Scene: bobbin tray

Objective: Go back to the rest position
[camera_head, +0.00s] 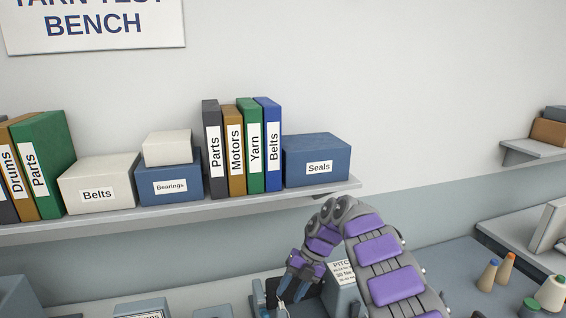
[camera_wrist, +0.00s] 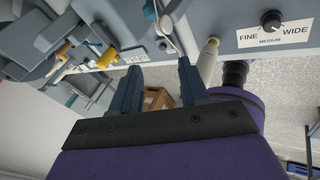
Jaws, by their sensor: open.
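My gripper (camera_head: 287,298) is at the bottom middle of the head view, with its fingers pointing down over the bench. The purple and grey arm (camera_head: 385,265) reaches to it from the lower right. In the wrist view my gripper (camera_wrist: 158,78) shows two blue-grey fingers spread apart with a gap between them. I see nothing held between them. A thin pale hooked wire (camera_wrist: 166,28) lies beyond the fingertips, and I cannot tell whether it touches one.
A panel (camera_wrist: 292,38) marked FINE, MEDIUM, WIDE with a black knob (camera_wrist: 270,21) is close by. A cream cone (camera_wrist: 208,60) stands beside the right finger. A wall shelf (camera_head: 205,208) with binders and boxes is behind the arm. Cones (camera_head: 487,275) stand at the right.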

